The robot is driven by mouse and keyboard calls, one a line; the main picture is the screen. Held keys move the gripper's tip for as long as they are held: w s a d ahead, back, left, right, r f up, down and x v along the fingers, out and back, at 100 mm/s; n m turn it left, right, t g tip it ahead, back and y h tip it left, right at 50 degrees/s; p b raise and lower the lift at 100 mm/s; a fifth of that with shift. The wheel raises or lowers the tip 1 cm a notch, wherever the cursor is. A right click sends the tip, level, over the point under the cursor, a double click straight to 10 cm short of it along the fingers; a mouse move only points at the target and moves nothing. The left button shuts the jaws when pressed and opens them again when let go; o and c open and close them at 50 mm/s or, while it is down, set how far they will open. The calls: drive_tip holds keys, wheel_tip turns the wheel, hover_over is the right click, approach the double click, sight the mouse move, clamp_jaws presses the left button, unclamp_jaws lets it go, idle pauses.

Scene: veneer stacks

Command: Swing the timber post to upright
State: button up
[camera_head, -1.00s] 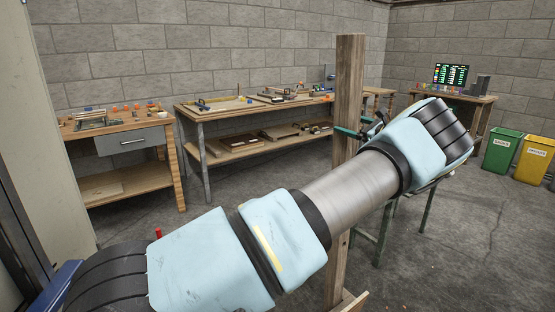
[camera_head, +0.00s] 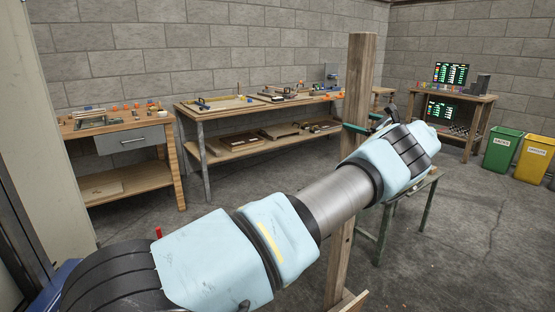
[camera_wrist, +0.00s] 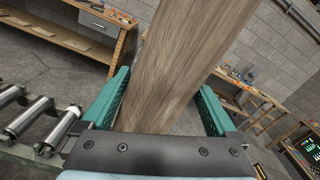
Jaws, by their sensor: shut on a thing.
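The timber post (camera_head: 358,85) stands tall right of centre in the head view and looks close to upright. Its top leans slightly right in the picture. Its lower end meets wooden pieces (camera_head: 352,301) at the bottom edge; the joint there is partly out of frame. My arm crosses in front of its middle. In the wrist view the post (camera_wrist: 185,60) runs up between the teal fingers of my gripper (camera_wrist: 165,105), slanting to the upper right. My gripper is shut on the post; in the head view my gripper (camera_head: 366,128) is partly hidden by the wrist and post.
A stand with green legs (camera_head: 425,203) is behind my arm. Workbenches (camera_head: 240,147) line the back wall. Green (camera_head: 502,152) and yellow (camera_head: 536,160) bins stand at right. Rollers (camera_wrist: 45,125) show at left in the wrist view. The floor between is open.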

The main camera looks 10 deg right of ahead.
drive_tip(key=shift+d, duration=0.2)
drive_tip(key=shift+o, duration=0.2)
drive_tip(key=shift+w+d+h, duration=0.15)
drive_tip(key=shift+d+h, duration=0.05)
drive_tip(key=shift+h, duration=0.1)
drive_tip(key=o, duration=1.1)
drive_tip(key=shift+w+d+f, duration=0.1)
drive_tip(key=shift+w+d, duration=0.05)
drive_tip(key=shift+d, duration=0.1)
drive_tip(key=shift+c, duration=0.2)
drive_tip(key=shift+v, duration=3.4)
